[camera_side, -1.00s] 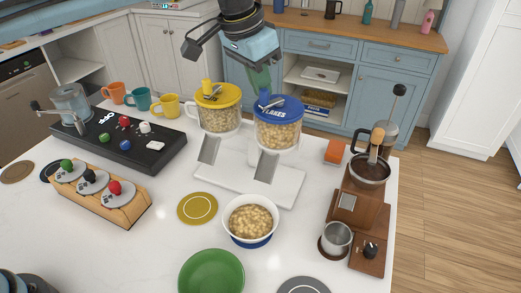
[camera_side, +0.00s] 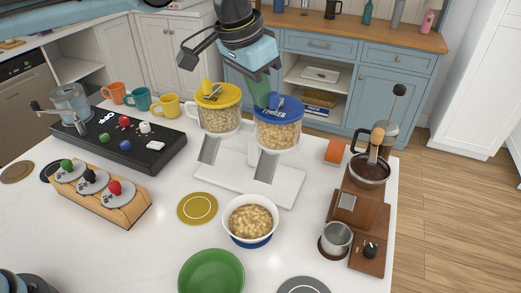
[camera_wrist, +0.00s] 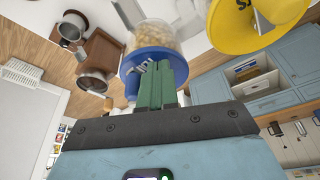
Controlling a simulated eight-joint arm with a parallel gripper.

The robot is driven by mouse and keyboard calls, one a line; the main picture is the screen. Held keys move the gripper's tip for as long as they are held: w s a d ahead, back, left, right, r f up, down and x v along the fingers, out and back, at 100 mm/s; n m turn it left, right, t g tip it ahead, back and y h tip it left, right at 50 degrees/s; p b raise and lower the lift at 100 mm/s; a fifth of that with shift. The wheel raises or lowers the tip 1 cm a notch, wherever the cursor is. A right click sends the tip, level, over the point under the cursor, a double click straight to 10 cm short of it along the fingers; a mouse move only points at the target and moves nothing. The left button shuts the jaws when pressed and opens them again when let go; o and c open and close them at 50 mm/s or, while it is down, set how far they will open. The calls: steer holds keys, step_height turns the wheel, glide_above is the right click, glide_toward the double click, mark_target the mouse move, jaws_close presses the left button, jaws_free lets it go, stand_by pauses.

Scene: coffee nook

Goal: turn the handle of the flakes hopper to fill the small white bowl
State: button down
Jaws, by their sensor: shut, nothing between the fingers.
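The flakes hopper has a blue lid (camera_side: 289,107) and a clear body full of flakes (camera_side: 277,135); it also shows in the wrist view (camera_wrist: 152,52). A blue handle (camera_side: 276,101) sits on top of the lid. The small white bowl (camera_side: 226,220) stands in front of the hopper on a blue mat (camera_side: 250,243) and holds many flakes. My gripper (camera_side: 262,108) has green fingers, shut and empty, pointing down at the blue lid by the handle. In the wrist view the shut fingers (camera_wrist: 158,80) cover part of the lid; whether they touch the handle I cannot tell.
A yellow-lidded hopper (camera_side: 215,96) stands just left on the same white stand (camera_side: 215,180). A wooden coffee grinder (camera_side: 362,210) is at right, a black machine (camera_side: 130,140) at left. A yellow mat (camera_side: 197,208) and a green plate (camera_side: 211,275) lie in front.

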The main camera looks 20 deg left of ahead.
steer(key=shift+w+a, duration=0.2)
step_height(320, 180, up, 7)
stand_by(0.9)
steer(key=s+a+f+n+t, duration=0.1)
steer(key=s+a+f+n, duration=0.15)
steer(key=a, duration=0.45)
steer(key=s+a+f+n+t, duration=0.1)
steer(key=s+a, duration=0.3)
steer(key=a, duration=0.3)
steer(key=s+a+f+n+t+y, duration=0.1)
steer(key=s+a+f+n+t, duration=0.1)
steer(key=s+a+f, duration=0.7)
step_height(320, 180, down, 3)
steer(key=shift+s+a+r+y, duration=0.15)
steer(key=shift+s+a+y, duration=0.2)
steer(key=shift+s, duration=0.45)
